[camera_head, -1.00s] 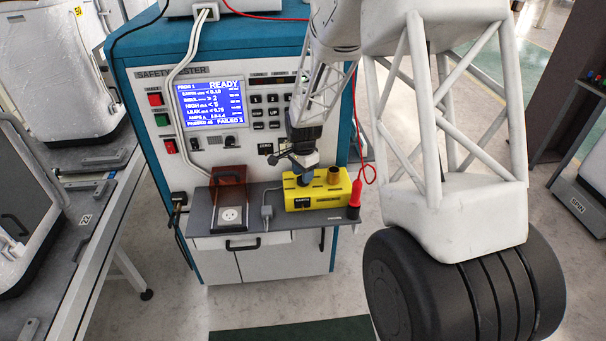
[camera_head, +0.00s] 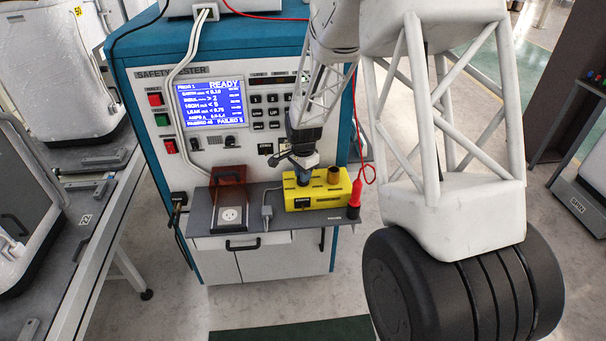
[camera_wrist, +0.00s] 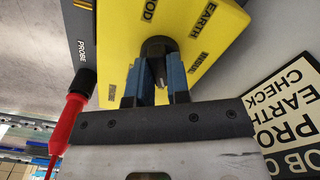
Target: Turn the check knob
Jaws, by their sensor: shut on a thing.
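The yellow check box (camera_head: 328,194) sits on the grey shelf of the safety tester. In the wrist view its yellow face (camera_wrist: 205,75) carries labels such as EARTH. The dark round check knob (camera_wrist: 157,45) stands on that face. My gripper (camera_head: 304,181) reaches down to the left part of the box. Its blue fingers (camera_wrist: 160,75) are on either side of the knob in the wrist view, shut on it. In the head view the knob is hidden by the fingers. A brown cylinder (camera_head: 334,176) stands on the box to the right of my gripper.
A red probe (camera_head: 355,192) with a red cable stands at the box's right end. A socket (camera_head: 230,215) with a raised brown cover (camera_head: 229,178) is to the left. The tester's screen (camera_head: 211,103) reads READY.

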